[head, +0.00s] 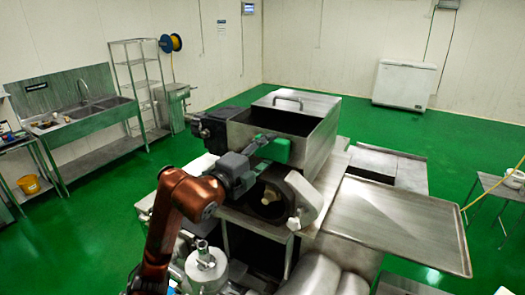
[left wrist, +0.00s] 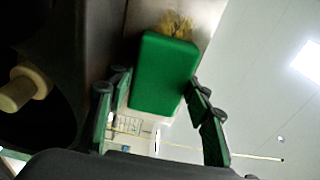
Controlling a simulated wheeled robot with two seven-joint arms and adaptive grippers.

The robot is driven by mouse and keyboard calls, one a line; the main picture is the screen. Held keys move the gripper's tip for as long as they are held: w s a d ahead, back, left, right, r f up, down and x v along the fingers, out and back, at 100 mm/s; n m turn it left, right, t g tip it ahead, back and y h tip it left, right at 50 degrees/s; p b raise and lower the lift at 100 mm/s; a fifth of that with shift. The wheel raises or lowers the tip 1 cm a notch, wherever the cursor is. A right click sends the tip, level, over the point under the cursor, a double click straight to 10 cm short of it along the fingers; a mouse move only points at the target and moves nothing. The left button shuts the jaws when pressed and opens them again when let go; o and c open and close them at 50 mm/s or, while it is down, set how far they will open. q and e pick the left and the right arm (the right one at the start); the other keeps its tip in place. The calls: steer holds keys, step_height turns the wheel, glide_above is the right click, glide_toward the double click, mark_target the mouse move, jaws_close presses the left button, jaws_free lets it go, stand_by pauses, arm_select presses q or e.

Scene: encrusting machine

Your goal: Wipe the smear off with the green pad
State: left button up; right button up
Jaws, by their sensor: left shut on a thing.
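The green pad (head: 276,150) is held against or close to the side of the machine's steel hopper (head: 318,150). My left gripper (head: 258,145) is shut on the pad; its arm comes up from the lower left. In the left wrist view the pad (left wrist: 165,72) sits between the two green-sided fingers of the gripper (left wrist: 156,88). A yellow-brown smear (left wrist: 177,24) shows on the steel just beyond the pad's far edge. The pad may cover part of it. The smear cannot be made out in the head view. My right gripper is not in view.
The machine's round dark housing with a pale knob (left wrist: 22,92) is close on the left in the left wrist view. A steel tray (head: 400,222) juts out at the right. A sink bench (head: 85,118) stands at the left, and green floor is clear behind the machine.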

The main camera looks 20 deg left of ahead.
mark_target(279, 154)
arm_select(q)
steer(key=shift+s+d, duration=0.2)
steer(key=shift+d, duration=1.45)
steer(key=shift+b, duration=0.3)
steer(key=shift+f, duration=0.1)
steer(key=shift+w+a+b, duration=0.1)
steer(key=shift+a+b, duration=0.2)
steer(key=shift+a, duration=0.3)
steer(key=shift+w+a+b, duration=0.15)
steer(key=shift+a+b, duration=0.1)
steer(key=shift+a, duration=0.65)
steer(key=shift+w+a+b, duration=0.1)
steer(key=shift+a+b, duration=0.15)
steer(key=shift+a, duration=0.65)
steer(key=shift+w+a+b, duration=0.2)
steer(key=shift+a+b, duration=0.05)
steer(key=shift+a, duration=1.2)
steer(key=shift+w+a+b, duration=0.2)
steer(key=shift+a, duration=1.25)
